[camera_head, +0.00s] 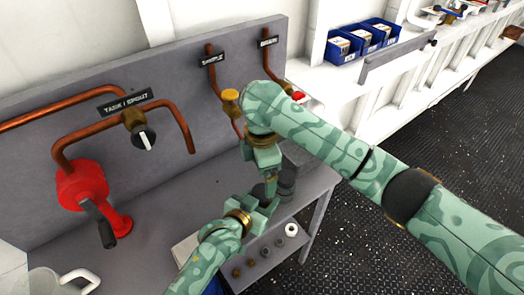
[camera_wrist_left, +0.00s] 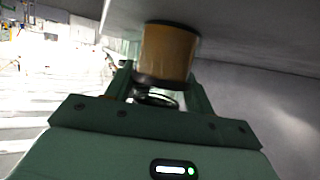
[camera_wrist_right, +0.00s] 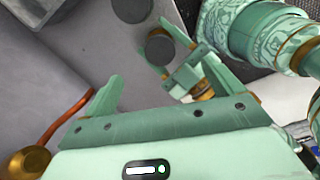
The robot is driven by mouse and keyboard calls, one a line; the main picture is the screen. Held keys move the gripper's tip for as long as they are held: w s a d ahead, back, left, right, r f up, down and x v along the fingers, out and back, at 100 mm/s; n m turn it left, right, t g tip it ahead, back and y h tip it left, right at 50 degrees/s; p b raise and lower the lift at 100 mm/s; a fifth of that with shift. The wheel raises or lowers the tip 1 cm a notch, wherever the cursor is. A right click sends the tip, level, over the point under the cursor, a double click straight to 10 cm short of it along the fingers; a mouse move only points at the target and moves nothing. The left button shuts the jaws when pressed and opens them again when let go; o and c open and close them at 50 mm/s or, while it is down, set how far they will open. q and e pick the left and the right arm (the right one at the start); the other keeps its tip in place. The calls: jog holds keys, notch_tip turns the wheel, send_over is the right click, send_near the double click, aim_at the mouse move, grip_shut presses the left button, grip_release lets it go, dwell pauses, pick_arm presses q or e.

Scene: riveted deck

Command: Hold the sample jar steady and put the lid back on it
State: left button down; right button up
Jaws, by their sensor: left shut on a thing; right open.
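The sample jar (camera_wrist_left: 168,55) is amber-brown with dark bands at both ends in the left wrist view. My left gripper (camera_head: 260,203) is shut on it, its fingers on either side. In the right wrist view a flat dark disc (camera_wrist_right: 160,50) tops the jar between the left fingers; it looks like the lid, but I cannot tell how it is seated.
A second dark disc (camera_wrist_right: 132,6) lies near the jar on a grey surface. A white mug (camera_head: 62,283) is at lower left. Blue bins (camera_head: 343,47) stand at the back.

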notch_tip(320, 180, up, 9)
jog(key=shift+f, duration=0.1)
pick_arm(q)
jog(key=shift+c, duration=2.3)
grip_release()
jog(key=shift+s+a+r, duration=0.2)
jog(key=shift+s, duration=0.2)
jog(key=p+v, duration=0.4)
jog(key=v, duration=1.1)
jog(key=shift+s, duration=0.15)
pick_arm(e)
notch_tip(320, 180, up, 5)
jog(key=shift+s+r, duration=0.1)
jog(key=shift+s, duration=0.05)
pick_arm(q)
jog(key=shift+a, duration=0.1)
